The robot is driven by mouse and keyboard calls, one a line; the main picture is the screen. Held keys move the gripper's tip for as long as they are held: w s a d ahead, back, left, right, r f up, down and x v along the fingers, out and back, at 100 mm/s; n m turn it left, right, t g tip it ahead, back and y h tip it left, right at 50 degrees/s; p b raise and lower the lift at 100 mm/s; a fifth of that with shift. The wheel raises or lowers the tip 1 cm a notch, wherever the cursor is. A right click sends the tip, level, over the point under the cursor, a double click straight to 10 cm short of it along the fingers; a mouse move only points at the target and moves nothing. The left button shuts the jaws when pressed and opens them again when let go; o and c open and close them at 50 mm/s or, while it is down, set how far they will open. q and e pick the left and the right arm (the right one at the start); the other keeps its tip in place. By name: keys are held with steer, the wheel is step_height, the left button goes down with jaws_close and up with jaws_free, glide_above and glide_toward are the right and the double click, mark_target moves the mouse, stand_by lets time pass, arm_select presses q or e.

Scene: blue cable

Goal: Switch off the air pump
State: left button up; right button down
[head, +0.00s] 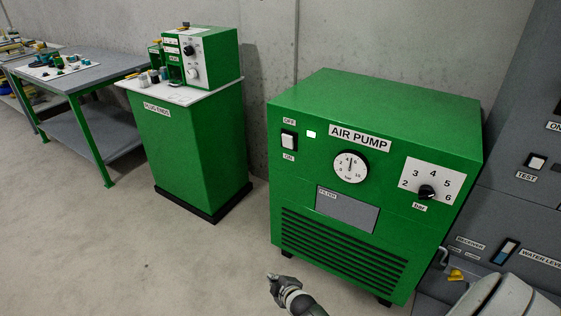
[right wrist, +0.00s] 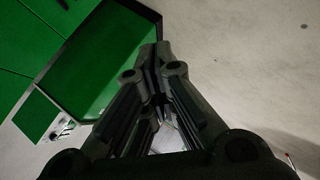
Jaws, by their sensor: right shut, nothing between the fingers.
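The air pump (head: 330,100) is a green box with a label reading AIR PUMP, on the right half of the head view. Its white rocker switch (head: 289,141) is at the upper left of the front, with OFF above it and ON below. A small bright white light (head: 311,134) sits right of the switch. I cannot tell which way the rocker is tilted. My right gripper (head: 272,278) is low in front of the pump, well below the switch and touching nothing. In the right wrist view its fingers (right wrist: 155,50) are closed together and empty. My left gripper is not visible.
The pump also has a pressure gauge (head: 351,167), a black knob (head: 427,192) and a filter panel (head: 347,209). A green PLUG ENDS cabinet (head: 195,150) stands to the left, beyond it a workbench (head: 90,76). Grey units stand right of the pump. The floor in front is clear.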

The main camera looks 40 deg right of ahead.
steer(key=w+d+r+n+t+h+b, duration=0.1)
steer(key=w+d+r+n+t+b, duration=0.15)
steer(key=w+r, duration=0.4)
steer(key=w+d+r+n+t+h+b, duration=0.1)
steer(key=w+d+r+t, duration=0.1)
steer(key=w+d+r, duration=0.45)
arm_select(q)
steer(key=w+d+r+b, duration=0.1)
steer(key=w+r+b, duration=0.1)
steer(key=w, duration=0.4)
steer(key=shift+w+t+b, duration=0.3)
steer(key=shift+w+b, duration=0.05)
steer(key=shift+b, duration=0.15)
arm_select(e)
steer(key=w+d+r+n+t+h, duration=0.1)
steer(key=r, duration=0.7)
steer(key=d+r+n+t+h, duration=0.1)
steer(key=d+r+t+h, duration=0.1)
steer(key=r, duration=0.7)
steer(key=shift+w+d, duration=0.3)
steer(key=shift+w, duration=0.05)
steer(key=shift+w+r, duration=0.1)
